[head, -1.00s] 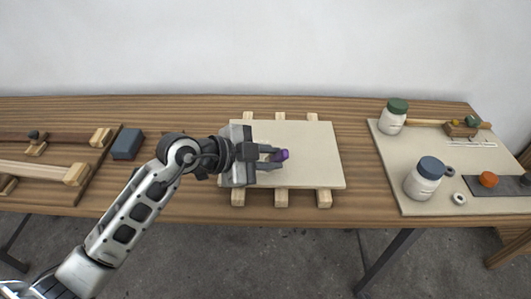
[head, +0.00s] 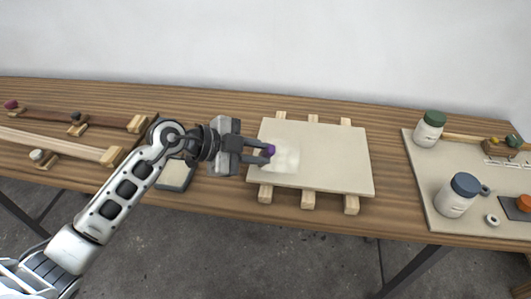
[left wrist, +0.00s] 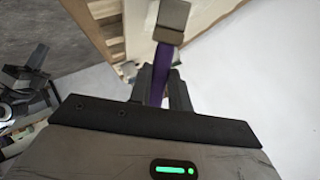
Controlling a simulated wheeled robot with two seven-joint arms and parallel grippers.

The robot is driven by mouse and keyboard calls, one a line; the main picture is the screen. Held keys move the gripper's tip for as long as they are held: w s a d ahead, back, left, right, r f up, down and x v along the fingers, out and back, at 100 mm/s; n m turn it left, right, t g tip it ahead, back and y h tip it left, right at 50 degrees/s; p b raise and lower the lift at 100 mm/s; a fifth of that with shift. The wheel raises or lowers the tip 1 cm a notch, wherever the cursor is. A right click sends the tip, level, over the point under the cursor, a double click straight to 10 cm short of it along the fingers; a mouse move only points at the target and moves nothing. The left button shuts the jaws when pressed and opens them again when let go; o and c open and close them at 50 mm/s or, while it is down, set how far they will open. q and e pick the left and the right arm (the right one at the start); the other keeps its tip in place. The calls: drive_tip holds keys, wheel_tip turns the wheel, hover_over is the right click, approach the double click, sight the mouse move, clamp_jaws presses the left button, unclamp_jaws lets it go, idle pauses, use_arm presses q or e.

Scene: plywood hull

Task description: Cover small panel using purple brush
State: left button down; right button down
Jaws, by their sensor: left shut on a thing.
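The small panel (head: 335,160), a pale cream board, lies on wooden strips on the bench. A lighter, whitish patch (head: 284,157) shows on its left part. My left gripper (head: 262,152) is at the panel's left edge, shut on the purple brush (head: 269,150). In the head view only a bit of purple shows between the fingers. In the left wrist view the purple handle (left wrist: 160,85) runs out from the jaws to a grey-brown head (left wrist: 173,20). Whether the bristles touch the panel is hidden. My right gripper is not in view.
A white jar with a green lid (head: 430,128) and one with a blue lid (head: 458,196) stand on a pale mat (head: 420,165) at right. Long-handled tools (head: 55,143) rest on wooden supports at left. A dark block (head: 177,175) is partly behind my arm.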

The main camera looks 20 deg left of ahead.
use_arm(q)
wheel_tip(320, 180, up, 8)
idle(0.6)
drive_tip(key=shift+a, duration=0.1)
idle(0.5)
drive_tip(key=shift+s+a, duration=0.1)
